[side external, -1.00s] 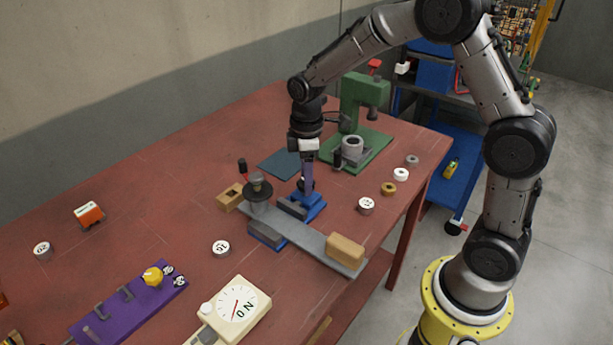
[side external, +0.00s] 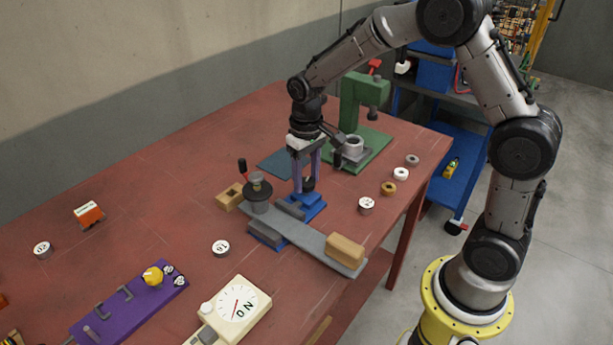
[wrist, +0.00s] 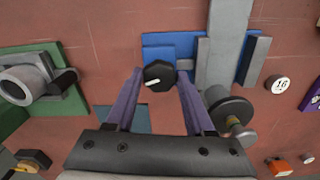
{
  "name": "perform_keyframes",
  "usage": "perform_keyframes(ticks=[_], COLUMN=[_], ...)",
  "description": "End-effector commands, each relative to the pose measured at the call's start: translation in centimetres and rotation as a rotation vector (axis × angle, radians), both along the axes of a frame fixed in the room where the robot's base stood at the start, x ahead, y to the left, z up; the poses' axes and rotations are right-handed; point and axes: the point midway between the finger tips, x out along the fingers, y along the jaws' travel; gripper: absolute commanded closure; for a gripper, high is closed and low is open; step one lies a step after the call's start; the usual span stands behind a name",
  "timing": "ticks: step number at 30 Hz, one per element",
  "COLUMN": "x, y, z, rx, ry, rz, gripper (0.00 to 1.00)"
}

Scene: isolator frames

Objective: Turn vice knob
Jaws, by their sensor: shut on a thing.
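The blue vice (side external: 318,208) stands on the red workbench with its grey jaw block (side external: 290,209) in front. Its black, many-sided knob (wrist: 159,75) carries a white pointer mark, which points left and slightly down in the wrist view. My gripper (side external: 304,185) points down over the vice, its two purple fingers on either side of the knob. The fingers are shut on the knob; it also shows between the fingertips in the side view (side external: 309,184). The fingers hide part of the knob's sides.
A dark round post (side external: 258,190) stands left of my gripper. A green press (side external: 365,100) stands behind right. Small weights (side external: 367,205) lie at right.

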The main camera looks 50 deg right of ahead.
Motion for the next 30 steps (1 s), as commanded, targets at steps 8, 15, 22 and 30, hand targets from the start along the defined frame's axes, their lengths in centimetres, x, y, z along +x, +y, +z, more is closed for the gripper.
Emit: perform_keyframes(ticks=[8,15,22,30], x=[-0.03,-0.02,-0.01,-0.01], y=[0.02,0.04,0.04,0.05], z=[0.12,0.13,0.14,0.14], rx=[0.0,0.0,0.0,0.0], ry=[0.001,0.001,0.0,0.0], rz=[-0.186,-0.275,-0.303,-0.305], gripper=[1.0,1.0,1.0,1.0])
